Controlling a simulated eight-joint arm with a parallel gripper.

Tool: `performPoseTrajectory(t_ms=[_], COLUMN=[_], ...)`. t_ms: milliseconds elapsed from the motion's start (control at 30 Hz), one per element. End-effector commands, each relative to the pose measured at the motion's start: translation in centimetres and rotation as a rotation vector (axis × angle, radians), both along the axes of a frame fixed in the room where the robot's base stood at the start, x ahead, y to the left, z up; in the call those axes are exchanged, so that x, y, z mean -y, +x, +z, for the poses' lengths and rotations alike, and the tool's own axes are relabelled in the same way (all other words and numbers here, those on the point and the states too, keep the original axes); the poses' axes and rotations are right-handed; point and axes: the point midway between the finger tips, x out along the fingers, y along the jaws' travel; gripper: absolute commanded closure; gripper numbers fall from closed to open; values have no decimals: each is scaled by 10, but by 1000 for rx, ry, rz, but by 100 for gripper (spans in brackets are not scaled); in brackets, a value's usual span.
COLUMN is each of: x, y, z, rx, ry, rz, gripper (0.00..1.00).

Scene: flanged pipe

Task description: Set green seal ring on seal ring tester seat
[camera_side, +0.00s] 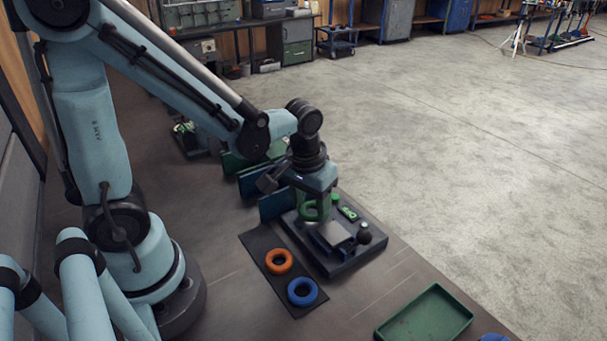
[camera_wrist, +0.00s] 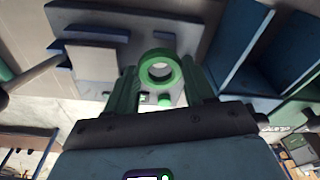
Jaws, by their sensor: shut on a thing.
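The green seal ring (camera_wrist: 161,67) is between the two green fingers of my gripper (camera_wrist: 160,85) in the wrist view. In the side view the green seal ring (camera_side: 309,211) shows at the tips of my gripper (camera_side: 312,206), over the dark base of the seal ring tester (camera_side: 350,262). My gripper is shut on the ring. The tester carries a grey block, a black ball knob and a small green display. The ring hides part of the tester behind it, and I cannot tell whether it touches the seat.
A dark mat (camera_side: 258,241) in front of the tester holds an orange ring (camera_side: 279,262) and a blue ring (camera_side: 301,292). A green tray (camera_side: 425,314) lies at the lower right. Blue and green upright panels (camera_side: 274,204) stand close behind my gripper.

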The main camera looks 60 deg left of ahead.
Motion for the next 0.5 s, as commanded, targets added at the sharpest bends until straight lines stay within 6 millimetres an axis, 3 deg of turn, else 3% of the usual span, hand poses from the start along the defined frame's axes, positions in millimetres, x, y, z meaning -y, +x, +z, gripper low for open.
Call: performPoseTrajectory(t_ms=[500], x=[0], y=[0], z=[-7], rx=[0], ry=[0], rz=[0], gripper=[76])
